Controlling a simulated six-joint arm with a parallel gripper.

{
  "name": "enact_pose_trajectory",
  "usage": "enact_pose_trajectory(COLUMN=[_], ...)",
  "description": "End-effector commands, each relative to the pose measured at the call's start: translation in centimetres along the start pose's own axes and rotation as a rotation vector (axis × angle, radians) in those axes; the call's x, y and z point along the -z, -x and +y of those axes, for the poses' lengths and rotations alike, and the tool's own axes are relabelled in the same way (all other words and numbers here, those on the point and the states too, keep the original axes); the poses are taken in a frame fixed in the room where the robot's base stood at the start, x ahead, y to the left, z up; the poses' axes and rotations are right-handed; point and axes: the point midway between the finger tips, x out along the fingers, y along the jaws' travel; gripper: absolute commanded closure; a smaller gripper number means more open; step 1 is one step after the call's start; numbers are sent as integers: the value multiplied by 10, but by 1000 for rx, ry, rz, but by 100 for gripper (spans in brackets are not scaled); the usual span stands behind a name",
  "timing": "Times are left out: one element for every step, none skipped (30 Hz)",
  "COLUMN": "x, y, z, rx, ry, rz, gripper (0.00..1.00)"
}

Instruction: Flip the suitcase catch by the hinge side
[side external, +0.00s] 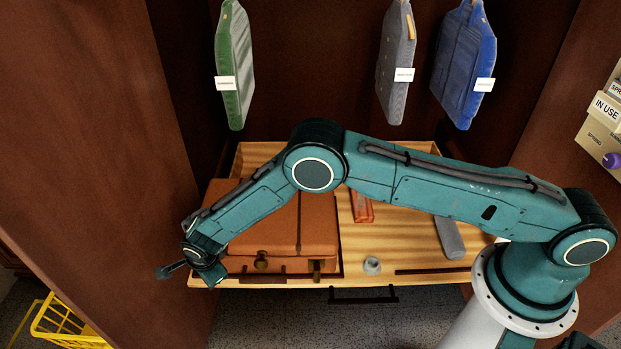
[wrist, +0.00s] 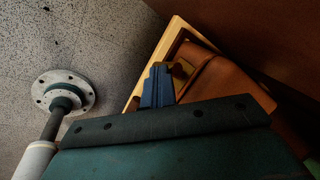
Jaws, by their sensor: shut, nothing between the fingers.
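The orange-brown suitcase (side external: 290,232) lies flat in the left part of a pulled-out wooden drawer. On its front face are a brass catch (side external: 261,261) at the left and a darker catch (side external: 316,269) further right. My gripper (side external: 167,271) is shut and empty, left of the suitcase and apart from both catches. My forearm hides the suitcase's left part. In the wrist view, the gripper's fingers (wrist: 157,88) show in front of the drawer's corner, with part of the suitcase (wrist: 212,88) behind. I cannot clearly make out a catch there.
The drawer (side external: 385,250) also holds a small grey cup (side external: 372,265), a grey rod-like item (side external: 449,238) and an orange item (side external: 362,207). Green (side external: 234,65), grey (side external: 396,62) and blue (side external: 465,62) garment bags hang behind. Brown cabinet walls (side external: 100,120) flank the drawer.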

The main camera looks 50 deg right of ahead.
Motion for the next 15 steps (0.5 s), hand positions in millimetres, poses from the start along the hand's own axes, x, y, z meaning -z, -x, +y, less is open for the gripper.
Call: enact_pose_trajectory(x=[-1,-1,-2,-2,-2,-3,-3,-3,-4,-4,-5,-5,-5,-5,-6], y=[0,0,-1,-1,-1,-1,-1,-1,-1,-1,-1,-2,-2,-2,-2], z=[-2,-2,-2,-2,-3,-3,-4,-4,-4,-4,-5,-5,-5,-5,-6], rx=[-11,-19,-30,-38,-47,-56,-64,-72,-83,-90,-97,-108,-114,-121,-131], ry=[4,7,10,14,17,21,23,26,31,33,35,39,41,44,48], rz=[12,20,31,38,45,54,62,69,79,85,91,101,108,113,122], gripper=[100,100,100,100,100,100,100,100,100,100,100,100,100,100,100])
